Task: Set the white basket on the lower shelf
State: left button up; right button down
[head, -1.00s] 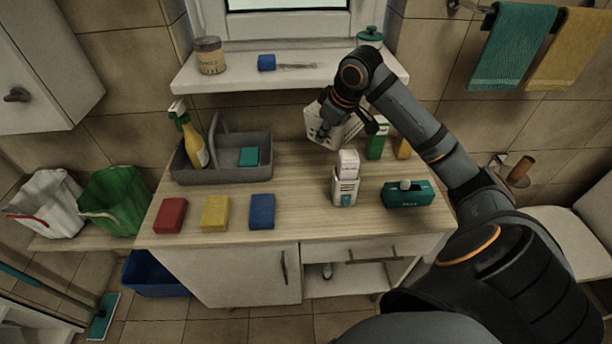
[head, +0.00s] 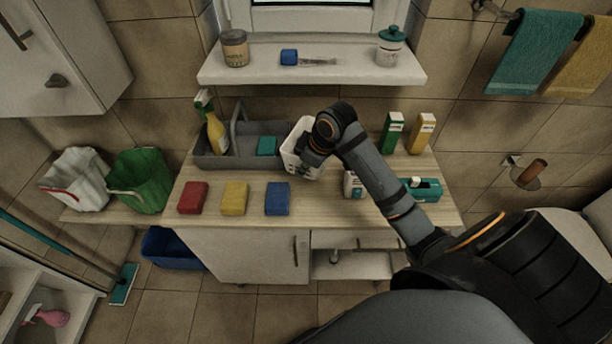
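The white basket (head: 292,148) is at the back of the counter, just right of the grey caddy, and has moved along with my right gripper (head: 308,160). That gripper is at the basket's right side and appears shut on it. My wrist hides part of the basket, and I cannot tell whether its base touches the counter. The lower shelf (head: 350,272) looks to be the open white board under the counter's right half, below the drawer; my arm partly covers that side. My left gripper is not in view.
The window shelf (head: 345,70) overhangs the back. A blue bin (head: 172,250) stands lower left.

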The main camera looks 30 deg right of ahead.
jog(key=shift+f, duration=2.8)
jog(key=shift+f, duration=0.1)
jog(key=c, duration=1.5)
grip_release()
jog(key=p+v, duration=0.1)
jog(key=v, duration=1.1)
jog(key=shift+o, duration=0.2)
